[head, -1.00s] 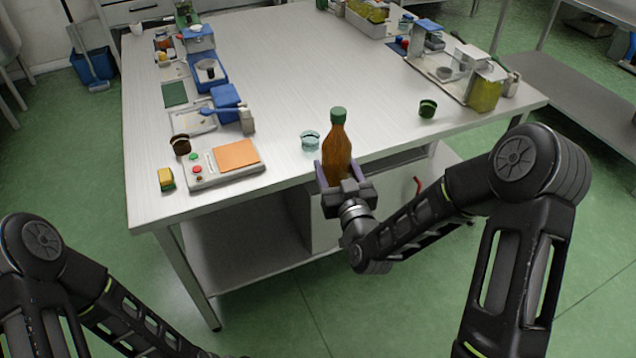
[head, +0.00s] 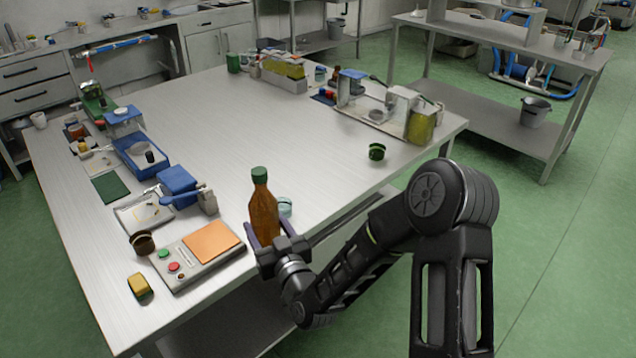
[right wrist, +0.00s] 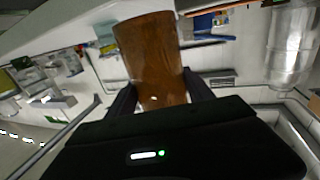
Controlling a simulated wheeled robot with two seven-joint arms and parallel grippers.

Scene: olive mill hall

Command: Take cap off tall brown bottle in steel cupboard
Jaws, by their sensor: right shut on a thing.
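The tall brown bottle (head: 264,213) is upright with its green cap (head: 259,174) on. My right gripper (head: 268,240) is shut on the bottle's lower body, at the near edge of the steel table. In the right wrist view the brown bottle body (right wrist: 152,58) stands between the two dark fingers of the right gripper (right wrist: 158,92); its cap is out of that view. I cannot tell whether the bottle's base touches anything. My left gripper is not in view. No inside of a steel cupboard is clearly seen.
Close to the bottle are a clear glass bowl (head: 285,207) and a scale with an orange pad (head: 210,243). A brown cup (head: 142,243) and yellow block (head: 139,285) lie left. A green cup (head: 376,152) stands right. The table's middle (head: 250,125) is clear.

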